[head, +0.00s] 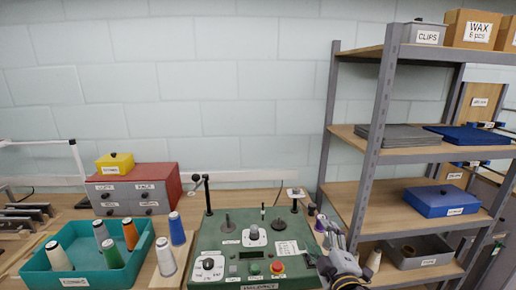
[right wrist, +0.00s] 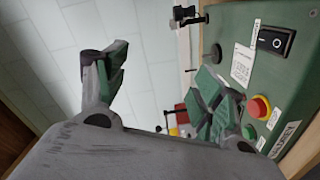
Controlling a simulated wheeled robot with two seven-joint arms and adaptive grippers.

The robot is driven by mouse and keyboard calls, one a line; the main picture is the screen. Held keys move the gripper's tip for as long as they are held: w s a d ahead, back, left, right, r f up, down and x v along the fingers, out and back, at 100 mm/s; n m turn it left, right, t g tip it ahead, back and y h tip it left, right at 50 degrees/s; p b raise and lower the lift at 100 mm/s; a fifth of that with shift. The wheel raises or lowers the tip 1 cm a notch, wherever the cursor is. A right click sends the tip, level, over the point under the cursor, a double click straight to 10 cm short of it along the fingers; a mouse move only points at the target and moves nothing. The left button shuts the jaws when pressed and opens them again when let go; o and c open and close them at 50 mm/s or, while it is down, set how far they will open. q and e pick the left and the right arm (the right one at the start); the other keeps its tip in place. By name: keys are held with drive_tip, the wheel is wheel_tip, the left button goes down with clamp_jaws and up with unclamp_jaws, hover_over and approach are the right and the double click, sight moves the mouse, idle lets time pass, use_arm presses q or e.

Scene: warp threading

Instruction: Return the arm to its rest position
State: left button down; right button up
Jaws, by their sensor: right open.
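My right gripper (head: 336,238) shows at the lower right of the head view, beside the right edge of the green control machine (head: 207,242). In the right wrist view its two fingers (right wrist: 165,88) stand wide apart with nothing between them. The machine (right wrist: 226,38) fills the right of that view, close behind one finger. My left arm and gripper do not show in either view.
A teal tray (head: 86,280) of several cones stands at the left, with two more cones (head: 166,256) beside it. A drawer box (head: 133,188) is behind. A grey shelf rack (head: 375,130) with boxes rises at the right, close to my right arm.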

drive_tip(key=s+d+f+m+g+h, duration=0.1)
drive_tip(key=s+d+f+m+g, duration=0.1)
drive_tip(key=s+f+m+g, duration=0.7)
drive_tip(key=s+d+f+m+g, duration=0.25)
drive_tip(key=s+f+g, duration=0.25)
drive_tip(key=s+f, duration=0.95)
wheel_tip(320, 180, down, 34)
drive_tip(key=s+r+g, duration=0.1)
drive_tip(key=s, duration=0.1)
drive_tip(key=s+d+f, duration=0.2)
drive_tip(key=s+f, duration=0.8)
drive_tip(key=s, duration=0.1)
drive_tip(key=s+d+f+g, duration=0.1)
drive_tip(key=s+d+f, duration=0.1)
drive_tip(key=s+f, duration=0.8)
drive_tip(key=shift+s+f+g, duration=0.25)
drive_tip(key=shift+s+g, duration=0.05)
drive_tip(key=shift+s, duration=0.1)
